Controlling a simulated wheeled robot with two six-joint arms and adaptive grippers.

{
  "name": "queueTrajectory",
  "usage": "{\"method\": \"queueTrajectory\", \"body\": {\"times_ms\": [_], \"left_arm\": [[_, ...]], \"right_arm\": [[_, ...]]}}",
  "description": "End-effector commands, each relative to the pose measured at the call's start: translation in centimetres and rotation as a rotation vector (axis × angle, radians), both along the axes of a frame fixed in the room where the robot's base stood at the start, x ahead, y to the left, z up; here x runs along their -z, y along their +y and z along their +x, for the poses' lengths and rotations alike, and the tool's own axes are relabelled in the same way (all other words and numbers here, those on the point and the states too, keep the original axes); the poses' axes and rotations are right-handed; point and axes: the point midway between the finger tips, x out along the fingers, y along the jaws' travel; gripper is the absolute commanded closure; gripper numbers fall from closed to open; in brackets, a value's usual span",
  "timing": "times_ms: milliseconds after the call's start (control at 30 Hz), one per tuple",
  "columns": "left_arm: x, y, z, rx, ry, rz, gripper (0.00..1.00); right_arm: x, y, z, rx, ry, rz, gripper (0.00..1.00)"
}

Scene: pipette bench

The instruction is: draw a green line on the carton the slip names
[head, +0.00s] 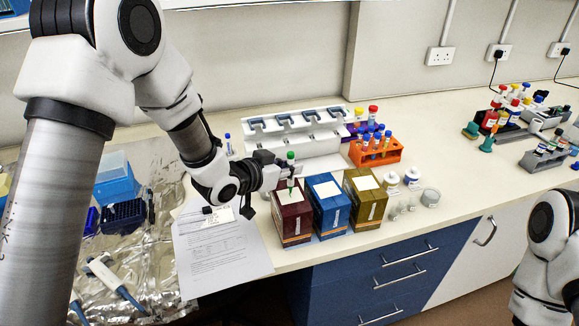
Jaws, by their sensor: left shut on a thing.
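My left gripper (283,180) is shut on a green-capped marker (291,156) and holds it roughly upright over the dark red carton (294,222). A green mark or the marker's green tip shows by the carton's white top label; I cannot tell which, nor whether the tip touches. A blue carton (331,209) and an olive-brown carton (366,200) stand to its right, each with a white top label. A printed paper sheet (218,255) lies left of the cartons, with a smaller slip (207,219) near its top; the writing is too small to read. My right gripper is out of view.
Behind the cartons stand a white pipette rack (300,139) and an orange tube rack (375,154). White bottles (412,178) and small glassware stand right of the cartons. Pipettes (115,280) lie on foil at left.

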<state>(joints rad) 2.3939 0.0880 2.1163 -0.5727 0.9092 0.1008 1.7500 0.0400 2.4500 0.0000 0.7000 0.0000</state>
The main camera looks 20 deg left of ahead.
Motion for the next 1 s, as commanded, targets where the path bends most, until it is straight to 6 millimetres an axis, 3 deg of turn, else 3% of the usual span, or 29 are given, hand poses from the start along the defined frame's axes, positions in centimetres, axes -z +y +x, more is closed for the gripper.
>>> {"method": "queueTrajectory", "body": {"times_ms": [1000], "left_arm": [[0.10,-0.44,-0.67,0.000,0.002,0.000,1.00]], "right_arm": [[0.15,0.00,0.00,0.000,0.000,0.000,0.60]]}}
